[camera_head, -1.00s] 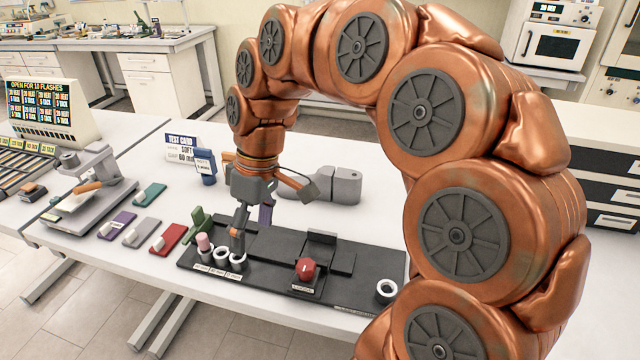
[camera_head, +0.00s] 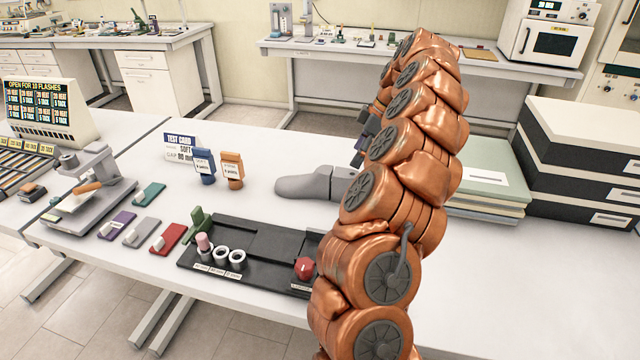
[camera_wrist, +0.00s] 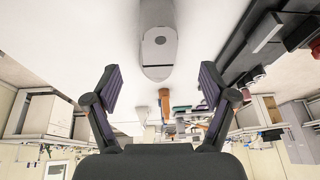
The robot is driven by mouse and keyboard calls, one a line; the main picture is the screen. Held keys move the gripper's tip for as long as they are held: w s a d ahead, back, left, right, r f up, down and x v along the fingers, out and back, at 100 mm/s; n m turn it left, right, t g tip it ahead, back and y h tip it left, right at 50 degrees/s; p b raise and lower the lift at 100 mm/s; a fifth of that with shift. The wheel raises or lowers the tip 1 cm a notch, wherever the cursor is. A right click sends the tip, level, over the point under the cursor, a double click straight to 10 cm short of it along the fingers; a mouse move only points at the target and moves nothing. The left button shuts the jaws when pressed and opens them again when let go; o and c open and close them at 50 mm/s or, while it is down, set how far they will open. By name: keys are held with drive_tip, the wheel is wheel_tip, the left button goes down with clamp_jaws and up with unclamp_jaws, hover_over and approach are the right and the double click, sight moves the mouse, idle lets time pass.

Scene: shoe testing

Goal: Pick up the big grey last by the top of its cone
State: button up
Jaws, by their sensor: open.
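The big grey last (camera_head: 305,187) lies on the white table in the head view, toe to the left; my arm hides its right end. In the wrist view the last (camera_wrist: 157,50) is at top centre, with a lighter flat face and a small dark hole. My gripper (camera_wrist: 160,88) is open and empty, its two dark, purple-padded fingers spread wide. The last sits beyond the gap between the fingertips and is not touched. In the head view only part of my gripper (camera_head: 362,142) shows beside the arm, above and behind the last.
A black tray (camera_head: 265,225) with white rings and a red knob (camera_head: 305,268) lies in front of the last. Blue (camera_head: 204,165) and orange (camera_head: 232,170) bottles and a test card (camera_head: 182,147) stand to the left. Stacked boxes (camera_head: 585,150) and green folders (camera_head: 490,180) are at right.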

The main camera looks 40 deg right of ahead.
sight(349, 173)
drive_tip(key=shift+s+d+f, duration=0.15)
drive_tip(key=shift+d+f, duration=0.05)
drive_tip(key=shift+d, duration=0.15)
drive_tip(key=shift+f, duration=0.15)
drive_tip(key=shift+p+x, duration=1)
drive_tip(key=shift+x, duration=0.9)
drive_tip(key=shift+p+x, duration=0.65)
drive_tip(key=shift+x, duration=1.15)
drive_tip(key=shift+a, duration=0.15)
drive_tip(key=shift+c, duration=0.4)
clamp_jaws()
